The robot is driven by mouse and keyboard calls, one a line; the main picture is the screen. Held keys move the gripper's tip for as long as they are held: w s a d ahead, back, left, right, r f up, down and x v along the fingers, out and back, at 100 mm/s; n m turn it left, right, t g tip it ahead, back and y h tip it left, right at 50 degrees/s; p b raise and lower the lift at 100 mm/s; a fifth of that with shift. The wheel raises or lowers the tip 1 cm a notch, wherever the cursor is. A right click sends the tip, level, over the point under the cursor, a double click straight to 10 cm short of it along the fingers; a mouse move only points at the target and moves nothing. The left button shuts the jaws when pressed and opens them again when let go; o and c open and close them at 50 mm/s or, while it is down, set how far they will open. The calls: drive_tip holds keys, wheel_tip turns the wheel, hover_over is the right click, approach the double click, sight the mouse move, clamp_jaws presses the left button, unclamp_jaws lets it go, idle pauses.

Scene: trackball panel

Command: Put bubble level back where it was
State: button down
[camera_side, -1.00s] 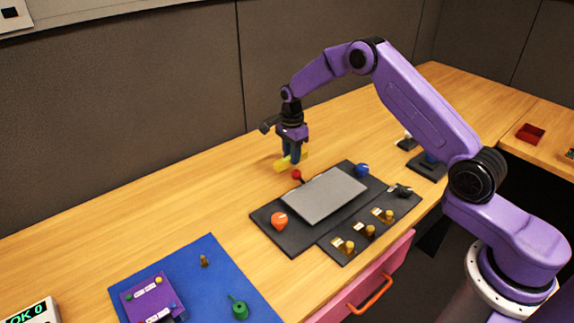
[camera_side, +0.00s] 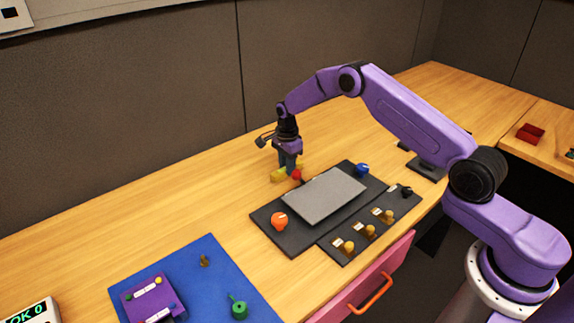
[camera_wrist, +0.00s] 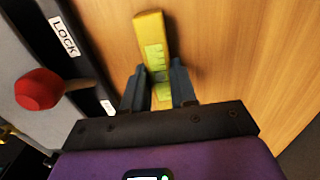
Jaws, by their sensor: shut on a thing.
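The bubble level is a yellow bar with green vial windows. In the wrist view the bubble level (camera_wrist: 152,45) runs up and away between the two fingers. In the side view the bubble level (camera_side: 279,176) is low over the wood table, behind the panel's red knob (camera_side: 297,174). My gripper (camera_side: 287,166) points down and is shut on the level; in the wrist view my gripper (camera_wrist: 157,90) has a finger on each side of it. The fingers hide part of the bar. I cannot tell whether the level touches the table.
The dark panel (camera_side: 262,215) with a grey plate (camera_side: 318,194), an orange knob (camera_side: 279,221) and a blue knob (camera_side: 361,170) lies in front of the gripper. Several brass switches sit beside it. A blue mat (camera_side: 213,255) is front left. The table left of the gripper is clear.

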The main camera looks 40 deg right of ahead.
drive_tip(key=c, duration=0.9)
unclamp_jaws()
drive_tip(key=shift+f, duration=0.1)
wheel_tip(320, 180, up, 11)
drive_tip(key=s+a+r+n, duration=0.8)
drive_tip(key=s+a, duration=0.1)
drive_tip(key=s+a+r+n, duration=0.2)
drive_tip(key=s+n, duration=0.2)
drive_tip(key=s, duration=0.2)
drive_tip(key=s+a+r+n, duration=0.2)
drive_tip(key=s+n, duration=0.1)
drive_tip(key=s, duration=0.3)
drive_tip(key=s+d+n, duration=0.4)
drive_tip(key=s+n, duration=0.3)
drive_tip(key=s, duration=0.6)
drive_tip(key=s+d+n, duration=0.3)
drive_tip(key=s+n, duration=0.5)
drive_tip(key=s, duration=0.5)
drive_tip(key=shift+d+n, duration=0.3)
drive_tip(key=shift+d, duration=0.05)
drive_tip(key=shift+r, duration=0.1)
